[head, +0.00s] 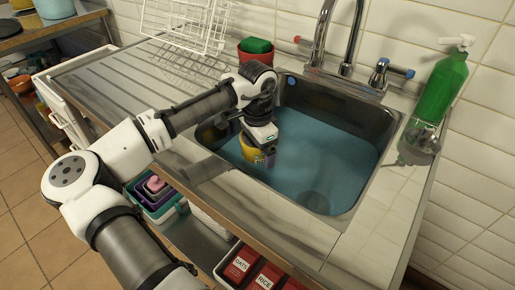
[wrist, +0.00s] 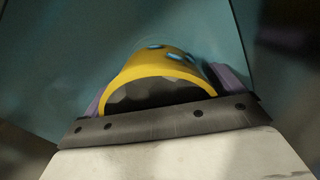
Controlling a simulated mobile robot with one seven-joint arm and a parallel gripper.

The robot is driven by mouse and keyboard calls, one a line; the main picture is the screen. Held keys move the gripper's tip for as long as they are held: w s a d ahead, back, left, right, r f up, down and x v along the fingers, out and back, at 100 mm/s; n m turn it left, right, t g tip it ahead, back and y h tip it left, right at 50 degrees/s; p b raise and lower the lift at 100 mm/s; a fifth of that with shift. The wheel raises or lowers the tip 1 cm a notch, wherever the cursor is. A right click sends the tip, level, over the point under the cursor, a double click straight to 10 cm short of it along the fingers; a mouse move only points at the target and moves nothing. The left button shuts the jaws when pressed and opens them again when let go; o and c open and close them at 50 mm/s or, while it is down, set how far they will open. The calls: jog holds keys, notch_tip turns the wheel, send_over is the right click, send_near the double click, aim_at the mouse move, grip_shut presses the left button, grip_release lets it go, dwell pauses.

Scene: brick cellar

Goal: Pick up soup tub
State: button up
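The soup tub is a yellow tub (head: 249,149) with a dark open top in the wrist view (wrist: 165,72) and small blue marks on its side. It is in the left part of the sink, at the blue water; I cannot tell whether it floats or is held up. My gripper (head: 265,158) reaches down over the sink at the tub. In the wrist view its purple fingers stand on either side of the tub, very close to its wall. I cannot tell whether they press on it. The tub's lower part is hidden.
The metal sink (head: 365,186) holds blue water, clear to the right of the tub. A faucet (head: 320,35) stands behind it. A green bottle (head: 440,85) is at the right, a red pot with a green sponge (head: 256,46) behind, and a white dish rack (head: 185,25) at back left.

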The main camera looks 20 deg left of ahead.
jog(key=c, duration=1.2)
jog(key=shift+r, duration=0.1)
